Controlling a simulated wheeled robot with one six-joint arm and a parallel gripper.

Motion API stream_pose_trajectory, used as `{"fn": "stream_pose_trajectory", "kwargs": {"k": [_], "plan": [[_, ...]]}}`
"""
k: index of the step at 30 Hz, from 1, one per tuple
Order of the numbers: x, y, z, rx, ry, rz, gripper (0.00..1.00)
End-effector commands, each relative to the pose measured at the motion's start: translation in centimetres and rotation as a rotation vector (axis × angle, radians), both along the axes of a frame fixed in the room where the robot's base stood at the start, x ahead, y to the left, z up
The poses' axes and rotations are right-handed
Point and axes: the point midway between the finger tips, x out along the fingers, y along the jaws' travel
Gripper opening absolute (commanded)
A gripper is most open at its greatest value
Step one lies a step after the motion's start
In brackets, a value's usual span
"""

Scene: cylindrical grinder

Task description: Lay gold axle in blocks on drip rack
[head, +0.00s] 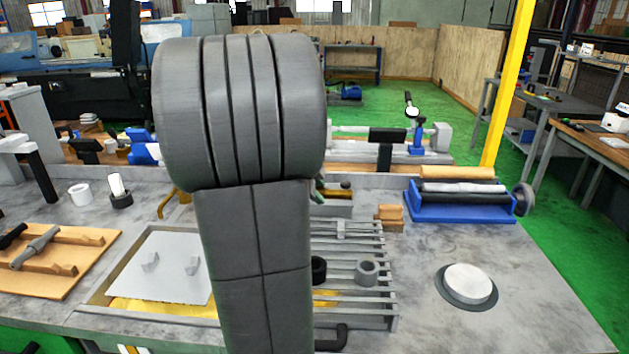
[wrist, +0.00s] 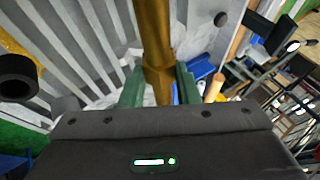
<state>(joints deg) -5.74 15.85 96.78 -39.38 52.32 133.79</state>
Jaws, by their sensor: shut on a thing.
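The gold axle (wrist: 152,35) runs up the wrist view from between the green fingers of my gripper (wrist: 158,88). The gripper is shut on it, and its far end leaves the top of the picture.
A black ring (head: 318,270) and a grey ring (head: 367,271) stand on the slats. A wooden board (head: 45,285) with a grey shaft lies at left. A blue roller stand (head: 462,212) and a round white-topped disc (head: 468,284) are at right. Bare bench surrounds the disc.

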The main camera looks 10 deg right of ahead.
Motion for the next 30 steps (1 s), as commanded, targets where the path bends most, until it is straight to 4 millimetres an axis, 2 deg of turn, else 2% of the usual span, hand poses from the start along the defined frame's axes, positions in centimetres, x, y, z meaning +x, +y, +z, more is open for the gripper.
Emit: {"fn": "stream_pose_trajectory", "kwargs": {"k": [8, 24, 30], "plan": [[0.0, 0.0, -1.2, -0.001, -0.001, 0.0, 0.0], [0.0, 0.0, -7.1, 0.0, -0.002, 0.0, 0.0], [0.0, 0.0, -8.3, -0.001, -0.003, 0.0, 0.0]]}}
